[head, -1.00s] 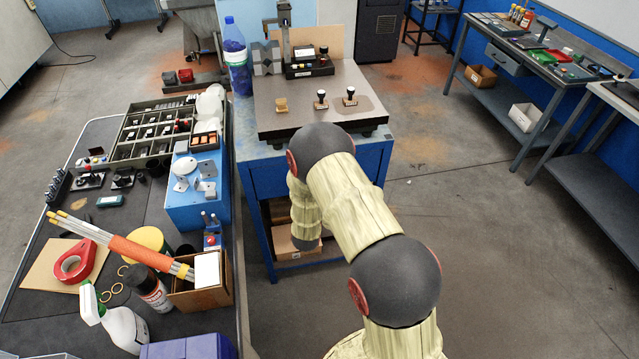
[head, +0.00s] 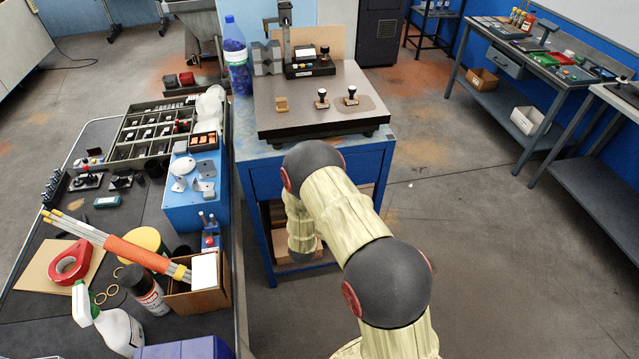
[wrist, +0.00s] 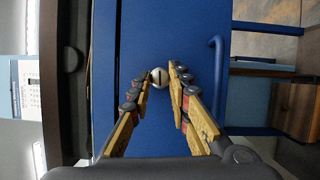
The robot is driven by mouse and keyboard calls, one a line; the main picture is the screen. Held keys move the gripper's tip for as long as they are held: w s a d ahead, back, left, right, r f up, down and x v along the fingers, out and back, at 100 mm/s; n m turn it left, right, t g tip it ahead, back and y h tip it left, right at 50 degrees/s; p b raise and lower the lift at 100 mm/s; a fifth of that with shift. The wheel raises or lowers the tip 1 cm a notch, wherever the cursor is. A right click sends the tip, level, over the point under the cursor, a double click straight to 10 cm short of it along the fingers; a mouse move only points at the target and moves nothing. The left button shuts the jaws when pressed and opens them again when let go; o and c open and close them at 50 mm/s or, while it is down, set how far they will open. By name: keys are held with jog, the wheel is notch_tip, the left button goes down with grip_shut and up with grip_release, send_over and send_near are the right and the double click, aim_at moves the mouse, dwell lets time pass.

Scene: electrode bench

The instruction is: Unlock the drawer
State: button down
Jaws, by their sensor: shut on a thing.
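The blue drawer front (wrist: 185,120) fills the middle of the wrist view, with a blue bar handle (wrist: 216,75) to the right. A small round silver lock (wrist: 159,77) with a dark slot-like mark sits on the drawer front. My gripper (wrist: 160,71) has its fingertips on both sides of the lock and is shut on it. No separate key can be made out. In the head view the drawer front (head: 266,183) shows under the bench top, partly behind my arm. My gripper is hidden there.
The bench carries a dark plate (head: 300,120) with stamps and a small press. A blue bottle (head: 236,55) stands at its left corner. A crowded side table (head: 130,225) stands close on the left. The floor to the right is clear.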

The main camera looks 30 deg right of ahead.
jog(key=shift+a, duration=0.1)
jog(key=c, duration=1.7)
grip_release()
jog(key=shift+c, duration=0.2)
jog(key=shift+o, duration=0.4)
jog(key=v, duration=1.2)
